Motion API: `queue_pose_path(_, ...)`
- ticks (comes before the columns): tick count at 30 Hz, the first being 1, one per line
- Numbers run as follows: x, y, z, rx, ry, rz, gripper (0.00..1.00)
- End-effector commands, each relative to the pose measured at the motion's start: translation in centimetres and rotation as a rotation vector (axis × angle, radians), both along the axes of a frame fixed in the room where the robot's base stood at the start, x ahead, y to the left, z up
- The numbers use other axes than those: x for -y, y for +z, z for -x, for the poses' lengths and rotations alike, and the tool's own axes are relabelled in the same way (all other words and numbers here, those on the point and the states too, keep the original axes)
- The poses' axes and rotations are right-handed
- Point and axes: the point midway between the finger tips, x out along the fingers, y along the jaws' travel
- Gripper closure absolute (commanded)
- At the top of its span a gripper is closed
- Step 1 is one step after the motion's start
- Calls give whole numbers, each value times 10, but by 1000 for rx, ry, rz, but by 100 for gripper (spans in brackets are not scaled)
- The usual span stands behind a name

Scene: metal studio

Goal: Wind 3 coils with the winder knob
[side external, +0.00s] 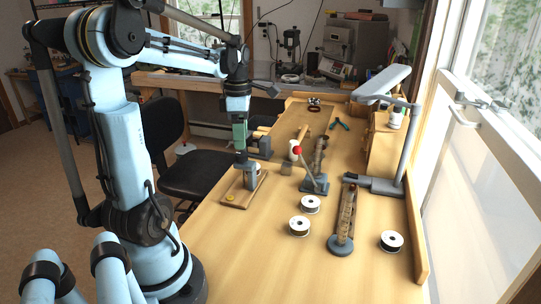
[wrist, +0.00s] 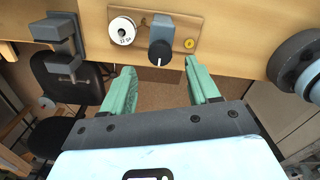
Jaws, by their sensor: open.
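The winder is a small wooden board (side external: 241,193) near the left table edge, carrying an upright grey-blue block. In the wrist view, the winder knob (wrist: 161,53) is dark and round with a pale pointer line, on the front of the block. A white marked disc (wrist: 122,31) sits left of it and a yellow button (wrist: 189,43) right of it. My gripper (wrist: 159,66) is open and empty, its green fingers pointing toward the board on either side of the knob's line. In the side view my gripper (side external: 240,157) is above the board; the knob is hard to make out there.
Black-and-white spools (side external: 299,226) lie on the table, another (side external: 391,241) at right. A red-topped lever stand (side external: 314,184) is right of the board. A grey lamp arm (side external: 400,150) stands at right. A dark clamp-like fixture (wrist: 62,45) and chair are left in the wrist view.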

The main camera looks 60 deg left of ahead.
Motion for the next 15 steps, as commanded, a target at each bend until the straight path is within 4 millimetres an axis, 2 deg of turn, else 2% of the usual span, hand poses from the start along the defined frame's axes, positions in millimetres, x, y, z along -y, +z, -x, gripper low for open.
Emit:
queue_pose_path(6, 0, -30, 0, 0, -1, -1, 40)
queue_pose_path(15, 0, -47, 0, 0, -1, -1, 40)
